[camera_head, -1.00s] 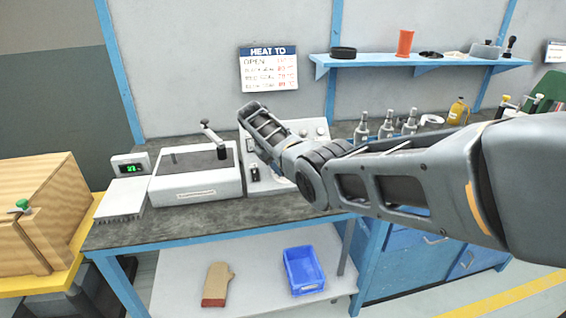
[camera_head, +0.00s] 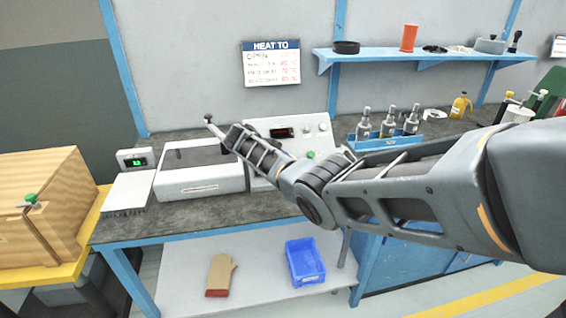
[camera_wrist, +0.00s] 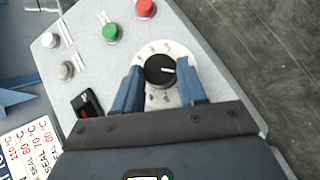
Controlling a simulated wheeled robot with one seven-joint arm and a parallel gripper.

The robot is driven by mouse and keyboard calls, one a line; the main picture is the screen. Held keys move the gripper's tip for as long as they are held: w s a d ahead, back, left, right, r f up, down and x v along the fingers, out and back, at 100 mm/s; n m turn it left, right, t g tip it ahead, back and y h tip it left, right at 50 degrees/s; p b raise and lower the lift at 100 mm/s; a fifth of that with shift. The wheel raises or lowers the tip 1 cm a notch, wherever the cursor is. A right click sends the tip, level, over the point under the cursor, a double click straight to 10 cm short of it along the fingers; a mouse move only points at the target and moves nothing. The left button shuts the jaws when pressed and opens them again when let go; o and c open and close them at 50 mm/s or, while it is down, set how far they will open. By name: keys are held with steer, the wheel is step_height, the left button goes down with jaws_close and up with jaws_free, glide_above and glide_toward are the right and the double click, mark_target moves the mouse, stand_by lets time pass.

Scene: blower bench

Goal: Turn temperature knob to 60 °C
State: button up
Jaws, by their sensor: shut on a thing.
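In the wrist view, a black round knob (camera_wrist: 154,68) with a white pointer line sits on a white dial plate (camera_wrist: 157,100) on the grey panel (camera_wrist: 105,65). The pointer faces right in that picture, and the dial figures are too small to read. My gripper (camera_wrist: 160,80) is shut on the knob, with one blue finger on each side. In the head view the control box (camera_head: 318,142) with a dark display (camera_head: 283,133) stands on the bench. My arm covers its lower left part, and the gripper and held knob are hidden there.
A green button (camera_wrist: 110,33) and a red button (camera_wrist: 145,9) sit near the knob. A white box (camera_head: 195,180) stands left. A "HEAT TO" sign (camera_head: 271,66) hangs behind.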

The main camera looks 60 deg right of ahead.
steer(key=shift+s+f, duration=0.15)
steer(key=o, duration=1.1)
steer(key=shift+c, duration=0.2)
steer(key=v, duration=0.8)
steer(key=shift+d, duration=0.1)
